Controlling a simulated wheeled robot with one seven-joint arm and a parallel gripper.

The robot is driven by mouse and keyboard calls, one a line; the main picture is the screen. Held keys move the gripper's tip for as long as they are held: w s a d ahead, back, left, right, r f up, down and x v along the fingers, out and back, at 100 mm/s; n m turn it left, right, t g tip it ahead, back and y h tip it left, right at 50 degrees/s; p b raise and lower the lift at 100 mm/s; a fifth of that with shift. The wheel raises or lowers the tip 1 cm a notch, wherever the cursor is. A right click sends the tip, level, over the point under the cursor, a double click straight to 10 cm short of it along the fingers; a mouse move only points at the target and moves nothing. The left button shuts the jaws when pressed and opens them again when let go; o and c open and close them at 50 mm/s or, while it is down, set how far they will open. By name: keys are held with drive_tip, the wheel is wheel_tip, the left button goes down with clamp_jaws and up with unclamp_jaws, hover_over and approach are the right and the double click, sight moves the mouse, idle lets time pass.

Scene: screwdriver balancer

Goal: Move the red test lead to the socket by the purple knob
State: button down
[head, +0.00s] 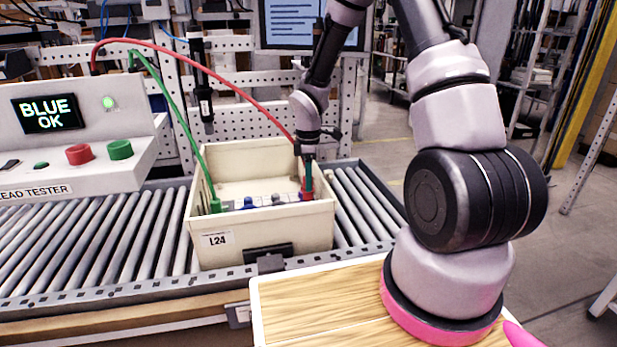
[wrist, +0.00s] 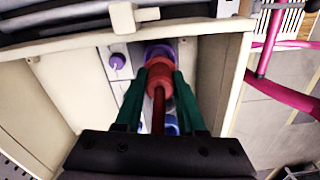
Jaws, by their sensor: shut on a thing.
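My gripper (head: 307,178) is over the right end of the cream crate (head: 265,232). In the wrist view its dark green fingers (wrist: 157,92) are shut on the red plug of the red test lead (wrist: 159,78). The red lead (head: 215,76) arches from the tester to my gripper. A purple knob (wrist: 117,61) stands on the light panel left of the plug. A purple ring (wrist: 158,50) shows directly beyond the plug; I cannot tell whether the plug is seated in it. Blue parts (wrist: 171,126) show partly behind the fingers.
The lead tester (head: 75,140) at left reads "BLUE OK" with a green light. The green lead (head: 182,120) runs down to a green plug (head: 215,205) at the crate's left. The crate rests on a roller conveyor (head: 100,235). Its walls stand close around my gripper.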

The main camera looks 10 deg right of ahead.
drive_tip(key=shift+f, duration=2.05)
drive_tip(key=shift+c, duration=2.1)
unclamp_jaws()
wheel_tip(320, 180, up, 11)
drive_tip(key=shift+f, duration=0.1)
